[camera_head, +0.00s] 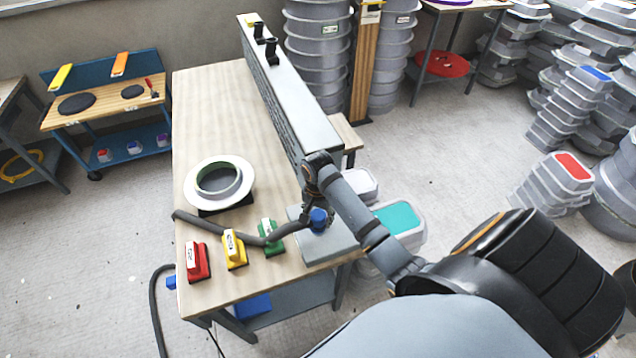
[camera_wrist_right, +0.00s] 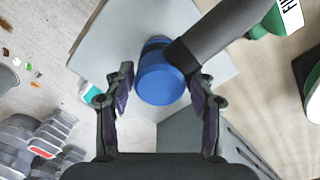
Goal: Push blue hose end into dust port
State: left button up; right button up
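The blue hose end (camera_head: 318,220) is a short blue cylinder on a dark grey hose (camera_head: 190,217). It lies over a grey plate (camera_head: 327,246) at the table's near right corner. My right gripper (camera_head: 313,208) is directly above it. In the right wrist view the blue hose end (camera_wrist_right: 163,78) sits between the spread fingers of the right gripper (camera_wrist_right: 160,88), with a slim gap at the left finger. Contact at the right finger is unclear. No opening shows clearly as the dust port. My left gripper is out of view.
Red (camera_head: 197,262), yellow (camera_head: 234,250) and green (camera_head: 271,237) blocks stand near the hose. A white ring-shaped mould (camera_head: 219,182) is behind them. A long grey unit (camera_head: 287,90) runs along the table's right side. Bare wooden tabletop (camera_head: 215,110) lies farther back.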

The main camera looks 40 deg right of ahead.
jog(key=shift+o, duration=1.1)
jog(key=shift+r, duration=0.1)
notch_tip(320, 180, up, 7)
jog(key=shift+r, duration=0.2)
jog(key=shift+o, duration=0.3)
jog(key=shift+w+f, duration=0.1)
